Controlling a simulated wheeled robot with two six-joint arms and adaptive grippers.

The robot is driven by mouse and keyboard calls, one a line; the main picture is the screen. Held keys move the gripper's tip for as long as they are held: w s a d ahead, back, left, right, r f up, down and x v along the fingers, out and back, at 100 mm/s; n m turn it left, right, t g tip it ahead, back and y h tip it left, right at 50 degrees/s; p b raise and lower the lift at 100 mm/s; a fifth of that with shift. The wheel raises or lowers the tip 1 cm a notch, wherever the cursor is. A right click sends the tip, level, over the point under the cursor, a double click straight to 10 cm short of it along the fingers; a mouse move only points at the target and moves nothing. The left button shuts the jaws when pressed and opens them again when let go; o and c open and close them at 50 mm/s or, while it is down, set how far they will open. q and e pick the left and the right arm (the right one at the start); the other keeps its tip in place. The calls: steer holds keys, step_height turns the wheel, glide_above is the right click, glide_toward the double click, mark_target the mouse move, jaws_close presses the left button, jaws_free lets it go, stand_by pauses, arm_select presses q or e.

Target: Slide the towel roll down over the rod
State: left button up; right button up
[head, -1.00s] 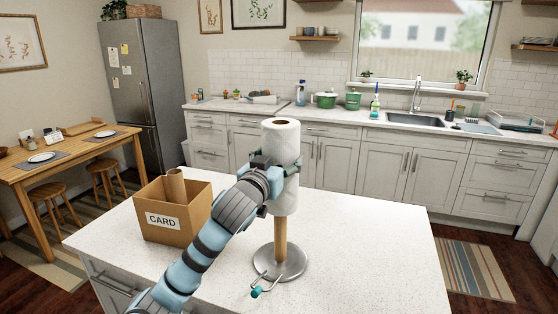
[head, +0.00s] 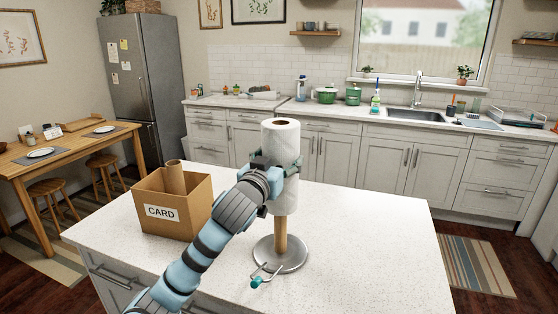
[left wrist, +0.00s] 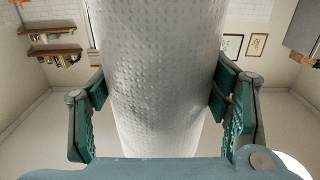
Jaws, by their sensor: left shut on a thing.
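The white towel roll (head: 282,145) stands upright over the rod (head: 280,231) of a stand with a round grey base (head: 292,264). The bare lower rod shows below the roll. The upper rod is hidden, apparently inside the roll, and no tip shows above it. My left gripper (head: 278,168) is shut on the roll's sides about midway up. In the left wrist view, the roll (left wrist: 155,70) fills the space between the green finger pads. My right gripper is not in view.
A cardboard box marked CARD (head: 186,216) with a brown tube (head: 174,177) stands left of the stand. A metal arm with a teal tip (head: 257,282) sits at the base's front. The white counter (head: 370,240) is clear to the right.

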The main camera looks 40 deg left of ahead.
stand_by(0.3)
arm_select(q)
steer(key=shift+f+b, duration=0.95)
steer(key=shift+f, duration=0.55)
steer(key=o, duration=1.3)
steer(key=v, duration=0.7)
steer(key=shift+s+d, duration=0.1)
steer(key=shift+s, duration=0.25)
steer(key=shift+w, duration=0.1)
